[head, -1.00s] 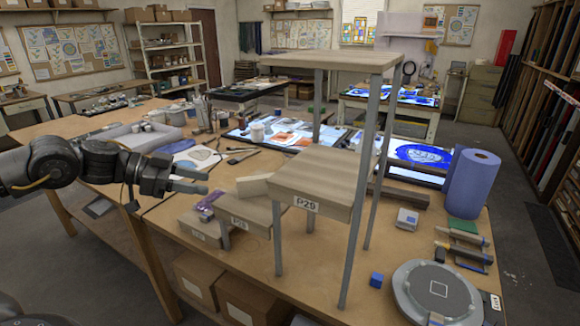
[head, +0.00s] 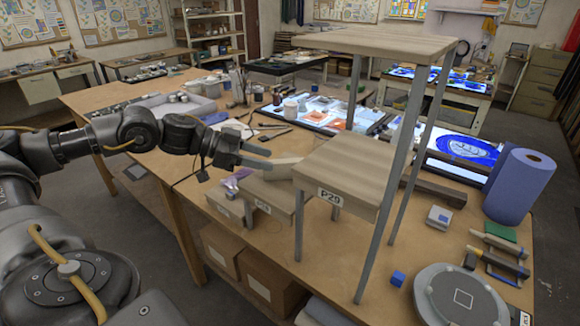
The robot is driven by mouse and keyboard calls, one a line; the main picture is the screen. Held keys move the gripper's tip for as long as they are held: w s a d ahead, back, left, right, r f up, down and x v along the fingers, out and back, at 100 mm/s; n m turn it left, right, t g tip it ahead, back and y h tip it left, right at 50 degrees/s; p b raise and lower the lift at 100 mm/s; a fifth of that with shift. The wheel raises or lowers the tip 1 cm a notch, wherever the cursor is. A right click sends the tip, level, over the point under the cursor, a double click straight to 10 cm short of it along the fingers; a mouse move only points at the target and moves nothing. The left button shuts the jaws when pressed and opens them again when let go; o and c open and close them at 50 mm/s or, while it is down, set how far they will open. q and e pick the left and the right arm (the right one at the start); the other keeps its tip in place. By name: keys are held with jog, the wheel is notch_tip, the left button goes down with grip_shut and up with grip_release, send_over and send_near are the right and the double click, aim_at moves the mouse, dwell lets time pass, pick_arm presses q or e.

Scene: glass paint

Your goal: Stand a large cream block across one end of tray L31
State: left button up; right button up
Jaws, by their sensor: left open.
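A pale cream block (head: 284,168) lies tilted on the low step of a wooden stepped stand, left of the step marked P20. My left gripper (head: 269,159) is open, its fingertips just left of the block and close to it. I cannot tell whether they touch it. I cannot make out a tray marked L31. My right gripper is not in view.
A round grey turntable (head: 460,298), a small blue cube (head: 397,279) and a blue paper roll (head: 518,185) stand to the right.

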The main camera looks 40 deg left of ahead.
aim_at(277, 161)
pick_arm(q)
jog(key=shift+d+r, duration=0.1)
jog(key=p+x, duration=0.2)
jog(key=x, duration=0.2)
jog(key=shift+w+p, duration=0.3)
jog(key=shift+w, duration=0.05)
jog(key=shift+w+d+f, duration=0.15)
jog(key=shift+d+f, duration=0.05)
jog(key=shift+c, duration=0.4)
grip_shut()
